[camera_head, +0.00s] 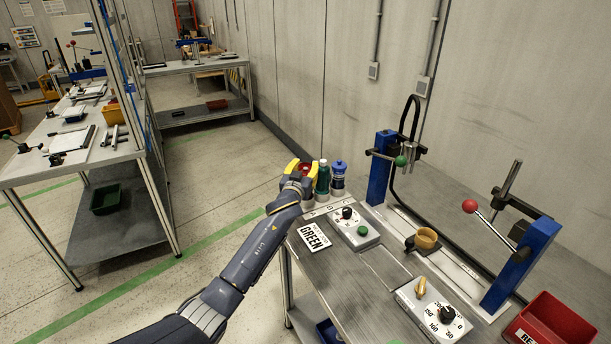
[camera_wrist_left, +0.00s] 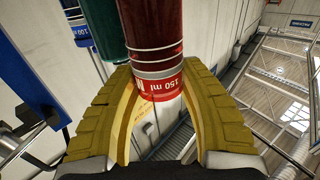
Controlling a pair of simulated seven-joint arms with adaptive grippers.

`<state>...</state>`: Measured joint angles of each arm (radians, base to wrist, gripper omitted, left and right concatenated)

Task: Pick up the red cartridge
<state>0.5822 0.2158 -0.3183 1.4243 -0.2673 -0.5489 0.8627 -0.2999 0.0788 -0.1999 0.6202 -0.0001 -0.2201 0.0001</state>
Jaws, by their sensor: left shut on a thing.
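The red cartridge (camera_wrist_left: 154,30) stands between the yellow fingers of my left gripper (camera_wrist_left: 160,115) in the left wrist view, with a red "150 ml" band near its lower end. In the head view my left gripper (camera_head: 300,168) is shut on it at the far left corner of the workbench, and only a bit of red (camera_head: 305,168) shows between the fingers. A green cartridge (camera_head: 323,178) and a blue cartridge (camera_head: 338,176) stand just right of it. Whether the red cartridge is lifted cannot be told.
A red bin (camera_head: 553,322) sits at the right.

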